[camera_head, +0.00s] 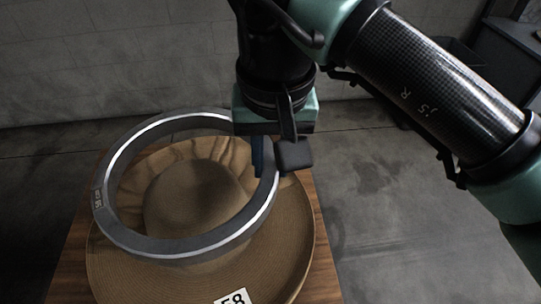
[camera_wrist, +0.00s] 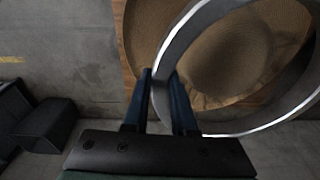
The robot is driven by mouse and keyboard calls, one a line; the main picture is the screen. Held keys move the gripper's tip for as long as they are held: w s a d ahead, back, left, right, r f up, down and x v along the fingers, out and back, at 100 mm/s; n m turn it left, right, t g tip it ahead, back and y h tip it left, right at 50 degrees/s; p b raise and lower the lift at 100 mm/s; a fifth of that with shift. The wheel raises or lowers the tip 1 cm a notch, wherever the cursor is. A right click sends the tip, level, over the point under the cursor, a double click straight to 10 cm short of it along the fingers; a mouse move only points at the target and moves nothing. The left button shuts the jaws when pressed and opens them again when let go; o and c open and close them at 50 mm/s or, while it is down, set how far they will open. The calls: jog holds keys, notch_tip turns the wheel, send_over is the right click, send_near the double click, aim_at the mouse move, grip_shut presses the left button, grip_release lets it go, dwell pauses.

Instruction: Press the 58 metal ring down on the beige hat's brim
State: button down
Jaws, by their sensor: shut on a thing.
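The hat's crown shows through the ring's opening. My gripper (camera_head: 262,158) is shut on the ring's right rim. In the wrist view my gripper's blue fingers (camera_wrist: 162,100) straddle the ring wall, and the ring (camera_wrist: 290,122) extends to the right over the hat (camera_wrist: 146,35). The exact gap between ring and brim is hard to tell.
The wooden table (camera_head: 322,270) carries the hat, with narrow bare margins. Grey concrete floor (camera_head: 375,200) surrounds it, and a block wall (camera_head: 110,60) stands behind. Dark boxes (camera_wrist: 45,125) stand on the floor at the left in the wrist view.

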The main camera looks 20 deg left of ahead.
jog(key=b, duration=0.4)
send_over(270, 219)
notch_tip(270, 219, down, 6)
jog(key=shift+f, duration=0.25)
notch_tip(270, 219, down, 4)
jog(key=b, duration=0.4)
jog(key=shift+f, duration=0.1)
jog(key=shift+f+b, duration=0.55)
jog(key=shift+f, duration=0.1)
dwell(0.7)
jog(key=shift+s+d+f, duration=0.1)
jog(key=shift+s+f, duration=0.05)
jog(key=shift+f, duration=0.05)
dwell(4.7)
